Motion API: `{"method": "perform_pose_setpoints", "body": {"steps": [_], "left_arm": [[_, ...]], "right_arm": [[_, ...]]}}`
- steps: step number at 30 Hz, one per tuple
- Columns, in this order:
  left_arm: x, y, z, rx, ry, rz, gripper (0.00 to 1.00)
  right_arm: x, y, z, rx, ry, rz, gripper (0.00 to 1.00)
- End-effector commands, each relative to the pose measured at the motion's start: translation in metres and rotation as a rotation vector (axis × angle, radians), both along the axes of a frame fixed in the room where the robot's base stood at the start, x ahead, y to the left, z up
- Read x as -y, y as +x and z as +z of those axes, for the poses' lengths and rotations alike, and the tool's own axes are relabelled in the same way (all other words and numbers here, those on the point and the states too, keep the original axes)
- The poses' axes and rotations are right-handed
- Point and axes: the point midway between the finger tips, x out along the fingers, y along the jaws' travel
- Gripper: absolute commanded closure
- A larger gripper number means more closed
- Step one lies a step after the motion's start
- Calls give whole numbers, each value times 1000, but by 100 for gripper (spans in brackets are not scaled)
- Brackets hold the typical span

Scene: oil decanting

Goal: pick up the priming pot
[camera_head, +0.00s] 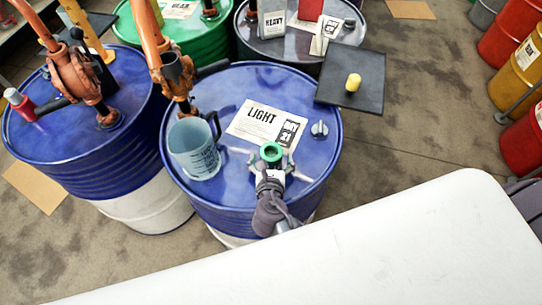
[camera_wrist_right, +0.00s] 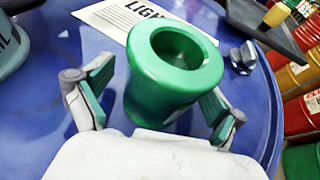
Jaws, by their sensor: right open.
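The priming pot appears to be the small green cup (camera_head: 271,152) with a thick rim and round opening, on the blue drum marked LIGHT (camera_head: 318,170). It stands near the drum's front edge. In the wrist view the green pot (camera_wrist_right: 165,95) shows large, with its dark inside visible. My right gripper (camera_head: 271,167) is open, with one finger on each side of the pot. In the wrist view gaps show between the fingers and the pot. The pot's base is hidden behind the gripper body. My left gripper is not in view.
A LIGHT label sheet (camera_head: 265,122) and a drum cap (camera_head: 319,129) lie behind the pot. A dark plate with a yellow knob (camera_head: 353,82) overhangs the drum's back right.

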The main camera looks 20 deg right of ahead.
Motion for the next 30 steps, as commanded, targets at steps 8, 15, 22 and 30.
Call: {"method": "perform_pose_setpoints", "body": {"steps": [8, 15, 22, 30], "left_arm": [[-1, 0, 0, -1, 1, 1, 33], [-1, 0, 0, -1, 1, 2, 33], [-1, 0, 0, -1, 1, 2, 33], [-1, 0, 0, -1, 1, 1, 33]], "right_arm": [[0, 0, 0, 0, 0, 0, 32], [0, -1, 0, 0, 0, 0, 72], [0, 0, 1, 2, -1, 0, 87], [0, 0, 11, 4, 2, 0, 87]]}}
